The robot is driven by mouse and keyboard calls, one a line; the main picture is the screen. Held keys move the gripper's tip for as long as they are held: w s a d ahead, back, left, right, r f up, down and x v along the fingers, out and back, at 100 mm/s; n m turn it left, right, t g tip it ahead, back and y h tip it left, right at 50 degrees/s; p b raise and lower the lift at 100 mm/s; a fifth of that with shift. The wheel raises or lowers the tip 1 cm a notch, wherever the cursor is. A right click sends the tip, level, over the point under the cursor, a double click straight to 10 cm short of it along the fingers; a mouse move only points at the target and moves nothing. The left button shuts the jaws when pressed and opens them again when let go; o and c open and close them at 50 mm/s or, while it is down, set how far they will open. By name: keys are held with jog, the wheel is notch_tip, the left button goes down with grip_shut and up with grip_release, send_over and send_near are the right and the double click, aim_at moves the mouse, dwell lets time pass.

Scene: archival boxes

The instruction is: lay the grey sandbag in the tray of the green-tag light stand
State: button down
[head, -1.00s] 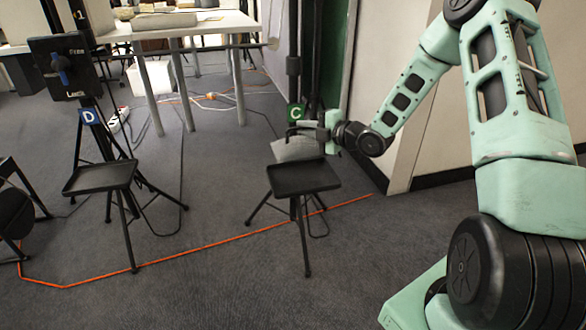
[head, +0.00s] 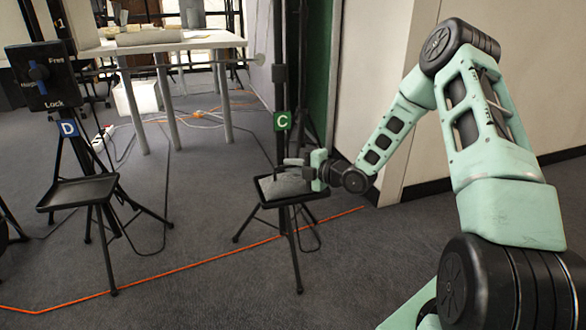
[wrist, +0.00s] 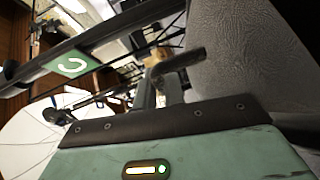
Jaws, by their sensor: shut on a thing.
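The grey sandbag (head: 285,187) is at the tray (head: 262,204) of the light stand with the green C tag (head: 282,121). The bag covers most of the tray; I cannot tell whether its underside touches the tray floor. My gripper (head: 306,170) is shut on the sandbag at its upper side, reaching in from the right. In the wrist view the sandbag (wrist: 250,60) fills the upper right as a grey textured surface, and the green tag (wrist: 68,63) shows at the left. The grip itself is partly hidden.
A second stand with a blue D tag (head: 68,128) and an empty tray (head: 75,192) stands at the left. A white table (head: 160,42) is behind. An orange cable (head: 190,265) runs across the carpet. A pale wall (head: 375,90) is close on the right.

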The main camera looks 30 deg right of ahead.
jog(key=shift+r, duration=0.1)
jog(key=c, duration=1.5)
grip_release()
jog(key=shift+f, duration=0.2)
